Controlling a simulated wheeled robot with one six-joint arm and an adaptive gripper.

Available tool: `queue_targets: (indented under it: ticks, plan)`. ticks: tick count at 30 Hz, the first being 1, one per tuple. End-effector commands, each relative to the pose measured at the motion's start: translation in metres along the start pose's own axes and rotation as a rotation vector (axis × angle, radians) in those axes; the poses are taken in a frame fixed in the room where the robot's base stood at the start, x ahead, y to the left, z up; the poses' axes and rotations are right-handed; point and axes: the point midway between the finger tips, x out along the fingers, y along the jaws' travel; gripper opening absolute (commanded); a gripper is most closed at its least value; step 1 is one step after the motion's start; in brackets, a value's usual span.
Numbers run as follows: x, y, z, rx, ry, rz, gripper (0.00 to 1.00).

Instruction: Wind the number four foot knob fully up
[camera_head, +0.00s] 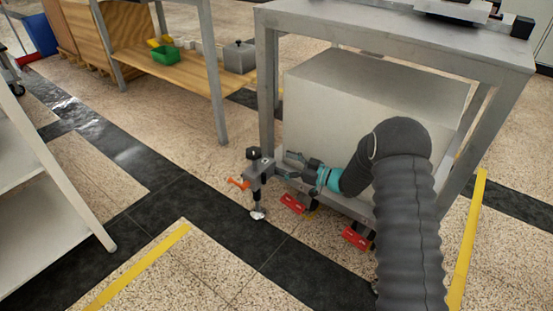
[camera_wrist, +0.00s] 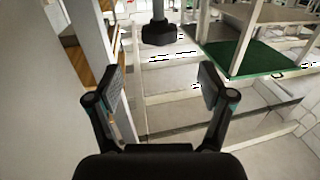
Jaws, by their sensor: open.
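At the near left corner of a grey metal frame, a bracket (camera_head: 258,172) carries a black knob (camera_head: 253,153) on top. An orange handle (camera_head: 238,183) sticks out to its left, and a round foot pad (camera_head: 258,215) is below on the floor. No number is legible. My gripper (camera_head: 284,165) is open, just right of the bracket, at about its height. In the wrist view, a dark knob-like end on a grey rod (camera_wrist: 158,33) is beyond and above the open fingers (camera_wrist: 161,84). Nothing is between the fingers.
A large grey box (camera_head: 360,115) stands inside the frame, close behind my gripper. Red pedal-like parts (camera_head: 292,204) sit low beneath my arm. A white shelf (camera_head: 40,190) stands at left. A wooden-shelved bench (camera_head: 195,85) is behind. The floor left of the foot is clear.

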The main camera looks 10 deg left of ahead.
Motion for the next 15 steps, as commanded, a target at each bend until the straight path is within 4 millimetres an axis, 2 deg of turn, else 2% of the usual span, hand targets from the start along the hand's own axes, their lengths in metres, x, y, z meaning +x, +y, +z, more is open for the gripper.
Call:
queue_targets:
  ticks: [2, 10, 15]
  plan:
    - [-0.003, 0.001, -0.009, 0.003, -0.001, 0.002, 0.81]
    - [-0.009, 0.000, -0.002, 0.002, -0.001, 0.005, 0.81]
    - [0.005, -0.001, 0.002, 0.000, 0.000, 0.003, 0.81]
